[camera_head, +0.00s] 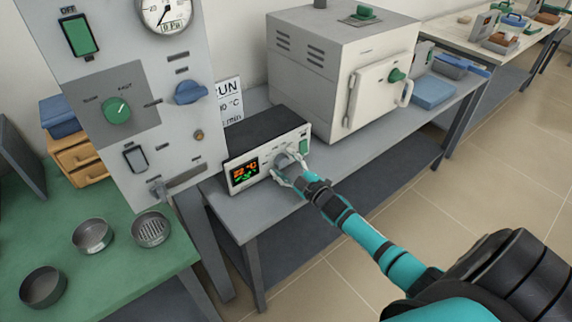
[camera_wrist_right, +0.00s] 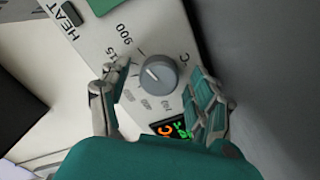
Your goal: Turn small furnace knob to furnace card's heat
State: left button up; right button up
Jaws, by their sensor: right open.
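The small furnace's controller (camera_head: 245,155) is a box with a white front and dark top, standing on the grey bench. Its lit display (camera_head: 244,171) shows orange and green digits. The grey knob (camera_wrist_right: 158,72) sits on the white panel among printed marks, some reading 900 and 15; its pointer line shows. My right gripper (camera_head: 290,170) is at the knob in the head view. In the wrist view its fingers (camera_wrist_right: 160,98) are open on either side of the knob, apart from it. My left gripper is out of view.
A white furnace (camera_head: 343,62) with a green door knob stands on the bench behind the controller. A tall grey panel (camera_head: 135,70) with a gauge and dials stands left. Sieves (camera_head: 92,235) lie on the green table. Blue trays (camera_head: 433,91) lie right.

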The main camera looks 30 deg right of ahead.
jog(key=s, duration=1.2)
jog(key=shift+d, duration=0.45)
